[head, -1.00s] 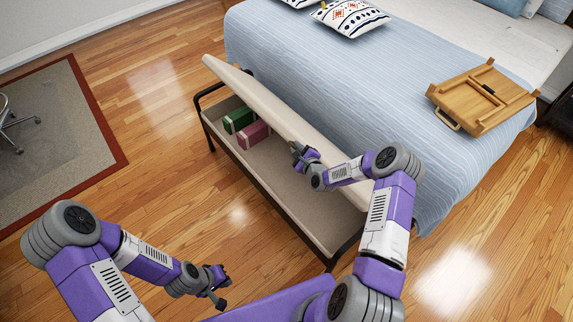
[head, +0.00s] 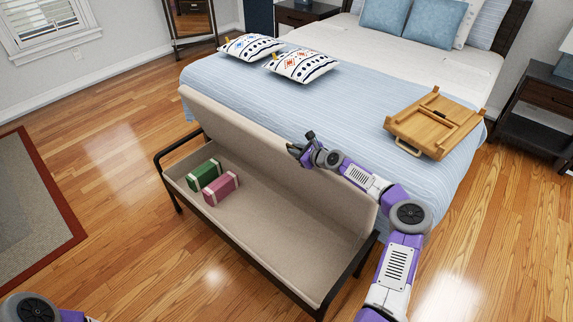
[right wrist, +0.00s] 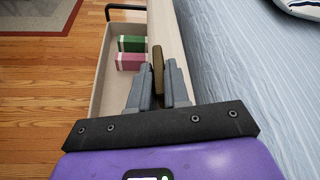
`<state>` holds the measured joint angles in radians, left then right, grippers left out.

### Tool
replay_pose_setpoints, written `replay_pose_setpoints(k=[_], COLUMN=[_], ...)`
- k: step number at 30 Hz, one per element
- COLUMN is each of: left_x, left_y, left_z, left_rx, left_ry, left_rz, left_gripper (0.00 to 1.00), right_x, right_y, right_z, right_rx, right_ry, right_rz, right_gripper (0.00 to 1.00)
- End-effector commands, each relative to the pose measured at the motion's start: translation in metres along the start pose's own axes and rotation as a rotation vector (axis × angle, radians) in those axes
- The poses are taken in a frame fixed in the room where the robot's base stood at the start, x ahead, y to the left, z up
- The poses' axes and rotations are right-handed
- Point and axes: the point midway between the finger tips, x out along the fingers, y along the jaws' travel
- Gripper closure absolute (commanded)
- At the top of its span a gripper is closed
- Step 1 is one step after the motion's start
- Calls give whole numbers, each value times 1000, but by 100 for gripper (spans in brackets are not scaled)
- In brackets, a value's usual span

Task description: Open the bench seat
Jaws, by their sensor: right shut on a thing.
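The beige bench seat (head: 240,128) is tilted steeply up along its bed side, so the storage box (head: 270,225) below lies open. In the head view my right gripper (head: 297,149) is at the top edge of the seat, near its middle. In the right wrist view my right gripper (right wrist: 160,88) is shut on a brown tab (right wrist: 158,68) at the edge of the seat (right wrist: 166,30). My left gripper is out of view; only part of my left arm shows at the bottom left.
A green box (head: 203,174) and a pink box (head: 220,188) lie at the left end of the storage box. The bed (head: 345,110) stands close behind the raised seat, with a wooden tray (head: 437,122) on it. The wood floor in front is clear.

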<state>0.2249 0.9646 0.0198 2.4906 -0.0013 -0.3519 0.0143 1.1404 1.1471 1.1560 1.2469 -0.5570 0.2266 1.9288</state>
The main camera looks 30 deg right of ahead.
Motion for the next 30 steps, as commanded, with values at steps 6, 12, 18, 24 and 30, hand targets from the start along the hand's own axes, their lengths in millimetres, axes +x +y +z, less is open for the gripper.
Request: replay_pose_setpoints(k=[6, 12, 18, 24, 30], left_x=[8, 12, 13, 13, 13], left_y=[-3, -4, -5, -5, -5], left_z=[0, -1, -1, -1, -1], left_rx=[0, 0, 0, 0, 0], left_ry=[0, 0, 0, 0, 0], left_rz=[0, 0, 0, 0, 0], left_gripper=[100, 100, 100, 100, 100], right_x=[-3, -6, -6, -6, -6], right_y=[-32, -47, -53, -53, -53], right_z=[-4, -6, -7, -7, -8], right_rx=[-6, -6, -7, -7, -6], right_ry=[5, 7, 9, 9, 10], right_rz=[-12, -14, -13, -13, -12], right_gripper=[100, 100, 100, 100, 80])
